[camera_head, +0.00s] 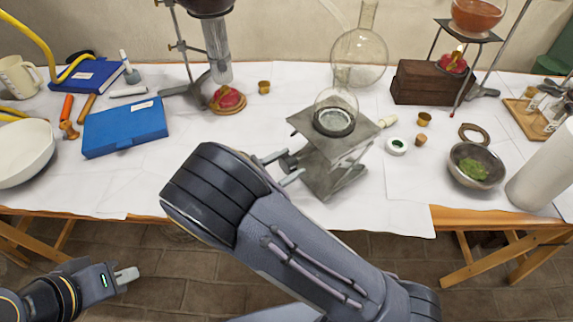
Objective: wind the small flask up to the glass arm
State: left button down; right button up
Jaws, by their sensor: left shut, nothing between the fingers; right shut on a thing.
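The small clear flask (336,98) sits in a dark ring on the grey lab jack's top plate (365,128). Its neck overlaps a larger round glass flask (359,48) behind, so I cannot tell the gap between them. A faint pale line at the top centre may be the glass arm; I cannot tell. My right gripper (281,168) is at the jack's left side, its fingers shut on the jack's small grey knob (287,162). My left gripper (127,275) is shut and empty, low at the left, in front of the table.
A blue box (125,128) lies left of my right arm. A stand with a glass column (217,50) is behind.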

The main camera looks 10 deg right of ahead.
jog(key=m+b, duration=0.3)
jog(key=m, duration=0.2)
jog(key=shift+f, duration=0.2)
jog(key=m+b, duration=0.2)
jog(key=m, duration=0.1)
jog(key=shift+m, duration=0.3)
jog(key=m+b, duration=0.3)
jog(key=shift+m, duration=0.3)
jog(key=m+b, duration=0.3)
jog(key=shift+m, duration=0.3)
jog(key=shift+f+m+b, duration=0.1)
jog(key=shift+m+b, duration=0.7)
jog(key=shift+m, duration=0.1)
jog(key=m+b, duration=0.8)
jog(key=b, duration=0.1)
jog(key=shift+m, duration=0.4)
jog(key=shift+m+b, duration=1.4)
